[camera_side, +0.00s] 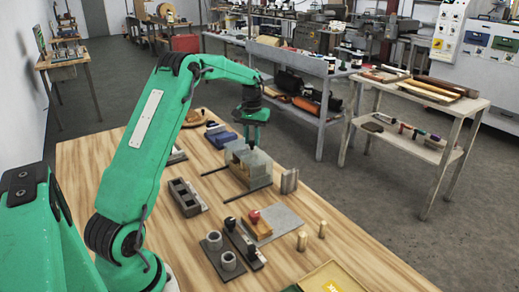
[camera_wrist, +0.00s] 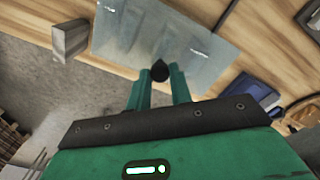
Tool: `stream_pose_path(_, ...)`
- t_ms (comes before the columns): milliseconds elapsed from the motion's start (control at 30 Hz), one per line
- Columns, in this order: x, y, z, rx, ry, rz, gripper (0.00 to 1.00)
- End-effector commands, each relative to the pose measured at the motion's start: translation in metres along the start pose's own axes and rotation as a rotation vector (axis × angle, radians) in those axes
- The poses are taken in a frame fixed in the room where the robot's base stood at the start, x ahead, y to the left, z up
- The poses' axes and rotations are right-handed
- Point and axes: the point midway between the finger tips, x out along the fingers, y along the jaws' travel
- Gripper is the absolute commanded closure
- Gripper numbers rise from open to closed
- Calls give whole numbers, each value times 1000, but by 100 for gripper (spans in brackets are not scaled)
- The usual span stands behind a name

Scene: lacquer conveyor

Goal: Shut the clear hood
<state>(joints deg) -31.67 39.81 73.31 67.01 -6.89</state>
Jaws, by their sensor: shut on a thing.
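The clear hood (camera_side: 262,168) is a see-through box on the wooden bench, with a tan block (camera_side: 240,158) showing through it. Two thin dark rails (camera_side: 213,171) run out from its left side. In the wrist view the hood's clear panel (camera_wrist: 165,35) fills the top middle. A black knob (camera_wrist: 160,72) stands at the panel's lower edge, between my fingertips. My gripper (camera_wrist: 160,78) is shut on this knob. In the side view my gripper (camera_side: 250,132) reaches down just above the hood, and the knob is too small to make out there.
A grey upright block (camera_side: 289,181) stands close right of the hood, also in the wrist view (camera_wrist: 70,38). A dark blue item (camera_side: 221,138) lies behind-left. A compartmented grey block (camera_side: 185,196), a red-knobbed stamp (camera_side: 254,217) and brass cylinders (camera_side: 302,240) stand nearer.

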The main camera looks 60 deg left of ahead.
Motion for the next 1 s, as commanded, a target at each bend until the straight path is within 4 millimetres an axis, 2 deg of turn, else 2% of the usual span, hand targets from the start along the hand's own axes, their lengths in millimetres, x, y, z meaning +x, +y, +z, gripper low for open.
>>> stream_pose_path(100, -1, 3, -7, -2, 8, 1, 100)
stream_pose_path(433, -2, 5, -9, -1, 13, 2, 100)
stream_pose_path(467, -2, 5, -9, -1, 13, 2, 75)
stream_pose_path(567, -1, 5, -8, -1, 10, 1, 57)
stream_pose_path(1000, -6, 5, -7, -1, 6, 1, 57)
